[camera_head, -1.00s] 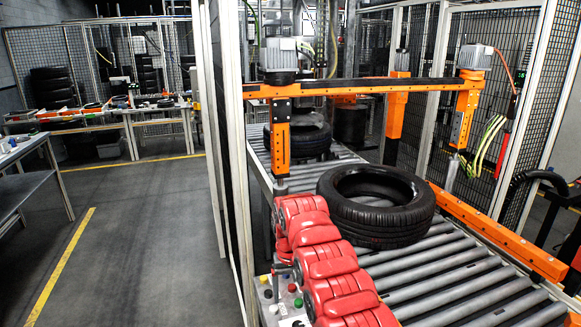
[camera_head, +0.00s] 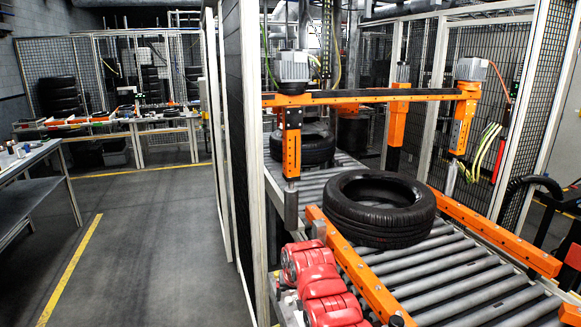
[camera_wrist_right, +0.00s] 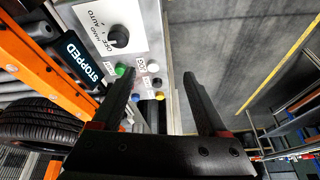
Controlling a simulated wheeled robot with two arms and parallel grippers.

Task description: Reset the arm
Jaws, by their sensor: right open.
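My red right arm (camera_head: 318,292) rises from the bottom centre of the head view, at the left edge of the roller conveyor (camera_head: 470,290). Its gripper (camera_head: 284,288) is small and mostly hidden there. In the right wrist view the right gripper (camera_wrist_right: 161,74) has its two dark fingers spread with nothing between them. Past the fingers is a control panel (camera_wrist_right: 150,40) with a rotary knob (camera_wrist_right: 119,37), a green button (camera_wrist_right: 119,70) and several other buttons. I cannot tell whether a finger touches it. My left gripper is not in view.
A black tyre (camera_head: 380,208) lies flat on the rollers, with another tyre (camera_head: 303,146) farther back. Orange rails (camera_head: 355,262) flank the rollers and an orange gantry (camera_head: 375,97) spans them. A display (camera_wrist_right: 83,58) reads STOPPED. Open floor (camera_head: 150,235) lies to the left.

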